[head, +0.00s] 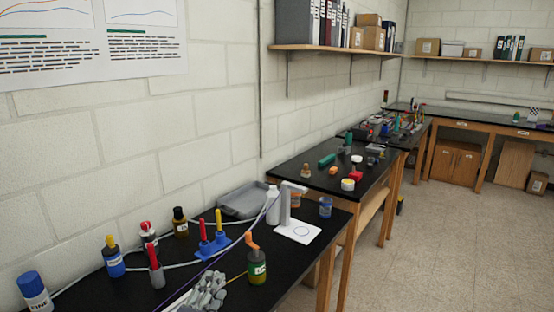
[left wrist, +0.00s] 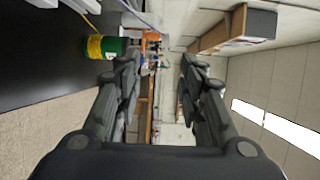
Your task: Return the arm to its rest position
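My left gripper (head: 207,292) shows at the bottom of the head view as grey jointed fingers, close to the near bench's front edge. In the left wrist view my left gripper (left wrist: 160,68) has its two dark fingers spread wide, with nothing held between them. A green bottle with a yellow band and orange bent top (head: 257,262) stands just right of the gripper in the head view. The green bottle (left wrist: 105,47) also shows beyond the upper left finger in the wrist view, apart from it. My right gripper is in neither view.
The near black bench (head: 310,237) holds a blue rack (head: 212,247), several bottles, a grey tray (head: 245,200) and a white stand (head: 298,232). Cables run across it. More benches continue behind, below a wall shelf (head: 335,47). The floor (head: 450,240) at right is clear.

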